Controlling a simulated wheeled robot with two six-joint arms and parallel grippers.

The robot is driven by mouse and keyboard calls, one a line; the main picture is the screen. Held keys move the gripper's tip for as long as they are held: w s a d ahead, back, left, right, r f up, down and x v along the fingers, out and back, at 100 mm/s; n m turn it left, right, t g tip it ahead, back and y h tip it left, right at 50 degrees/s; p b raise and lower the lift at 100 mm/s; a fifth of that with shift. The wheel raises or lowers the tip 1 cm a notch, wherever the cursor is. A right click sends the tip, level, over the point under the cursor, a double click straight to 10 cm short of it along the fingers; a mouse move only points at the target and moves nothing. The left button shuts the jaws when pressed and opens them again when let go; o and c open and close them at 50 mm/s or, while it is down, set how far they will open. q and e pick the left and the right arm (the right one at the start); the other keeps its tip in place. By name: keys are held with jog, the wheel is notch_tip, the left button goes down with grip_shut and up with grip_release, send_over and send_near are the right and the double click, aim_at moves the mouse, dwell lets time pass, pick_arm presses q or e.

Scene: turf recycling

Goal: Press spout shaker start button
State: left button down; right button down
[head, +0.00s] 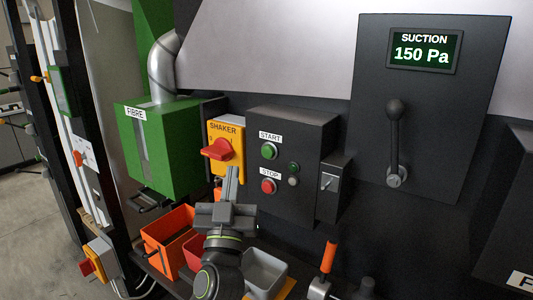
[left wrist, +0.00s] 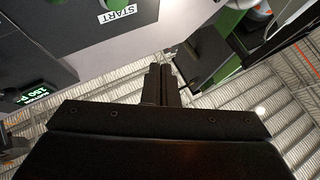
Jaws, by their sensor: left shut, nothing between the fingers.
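A dark control box (head: 312,135) on the machine front carries a green button (head: 269,151) under a START label and a red button (head: 268,186) under a STOP label. A small green lamp (head: 294,166) and a grey knob sit to their right. My left gripper (head: 232,172) is shut and empty, fingers pointing up, left of the buttons and in front of the lower edge of the yellow SHAKER switch plate (head: 238,140). In the left wrist view the START label (left wrist: 117,11) shows above and left of the shut fingers (left wrist: 160,75). My right gripper is not in view.
A red rotary handle (head: 217,150) is on the SHAKER plate. A green FIBRE box (head: 160,150) stands left. Below are an orange bin (head: 170,238), a red bin and a grey bin (head: 266,272). A SUCTION panel (head: 425,110) with a lever, reading 150 Pa, is at right.

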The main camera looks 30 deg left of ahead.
aim_at(267, 152)
pick_arm(q)
jog(key=w+b, duration=0.2)
jog(key=w, duration=0.6)
jog(key=shift+w+d, duration=0.25)
jog(key=shift+d, duration=0.1)
dwell(1.7)
jog(key=shift+w+b, duration=0.35)
jog(key=shift+w, duration=0.1)
